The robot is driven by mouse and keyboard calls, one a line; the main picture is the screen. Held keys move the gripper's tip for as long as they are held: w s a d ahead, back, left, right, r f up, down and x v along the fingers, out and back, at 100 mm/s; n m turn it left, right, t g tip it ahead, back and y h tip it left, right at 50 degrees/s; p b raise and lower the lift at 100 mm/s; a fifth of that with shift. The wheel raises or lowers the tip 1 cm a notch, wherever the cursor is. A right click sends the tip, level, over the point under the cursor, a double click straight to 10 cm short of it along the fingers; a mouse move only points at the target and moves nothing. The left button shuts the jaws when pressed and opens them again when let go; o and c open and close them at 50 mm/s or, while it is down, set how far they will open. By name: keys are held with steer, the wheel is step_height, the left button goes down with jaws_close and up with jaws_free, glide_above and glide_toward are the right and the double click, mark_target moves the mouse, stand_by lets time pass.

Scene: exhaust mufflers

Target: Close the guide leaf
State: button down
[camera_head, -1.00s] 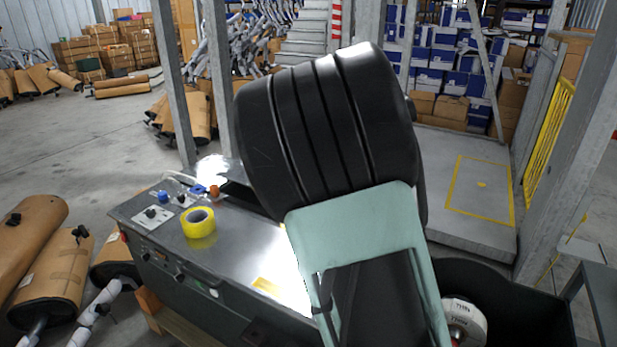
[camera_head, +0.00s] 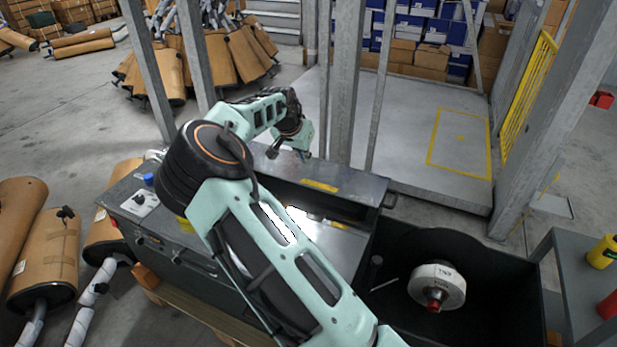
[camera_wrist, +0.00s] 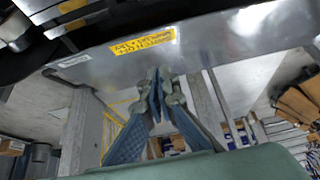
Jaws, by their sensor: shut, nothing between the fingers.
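A long grey metal panel with a yellow label, which looks like the guide leaf (camera_head: 350,184), runs along the far side of the machine top in the head view. In the wrist view the metal panel (camera_wrist: 205,45) crosses the upper part, with its label readable in part. A dark opening shows on the near side of it. My gripper (camera_head: 303,154) is shut and empty at the panel's far left part. In the wrist view my gripper (camera_wrist: 157,76) has its fingertips together close to the panel's edge; I cannot tell whether they touch it.
The machine's dark control front (camera_head: 170,250) faces me. To the right is a black bin (camera_head: 500,282) holding a white roll (camera_head: 437,285). Grey metal posts (camera_head: 345,85) stand close behind the machine. A grey shelf (camera_head: 585,275) stands at the far right.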

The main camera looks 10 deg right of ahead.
glide_above(310, 185)
step_height(310, 185, down, 7)
steer(key=shift+r, duration=0.15)
steer(key=shift+s+a+f+p, duration=0.1)
steer(key=shift+f+p, duration=0.05)
steer(key=shift+f, duration=0.5)
steer(key=shift+s+a+f+p, duration=0.1)
steer(key=shift+f+p, duration=0.05)
steer(key=shift+f, duration=0.45)
steer(key=shift+s+a+f, duration=0.1)
steer(key=shift+s+f, duration=0.1)
steer(key=shift+f, duration=0.65)
steer(key=shift+f, duration=0.1)
steer(key=shift+s+f+b, duration=0.2)
steer(key=shift+f+b, duration=0.45)
steer(key=shift+b, duration=0.4)
steer(key=f+b, duration=0.2)
steer(key=s+a+f+t+b, duration=0.1)
steer(key=shift+f+h, duration=0.3)
steer(key=shift+f, duration=0.05)
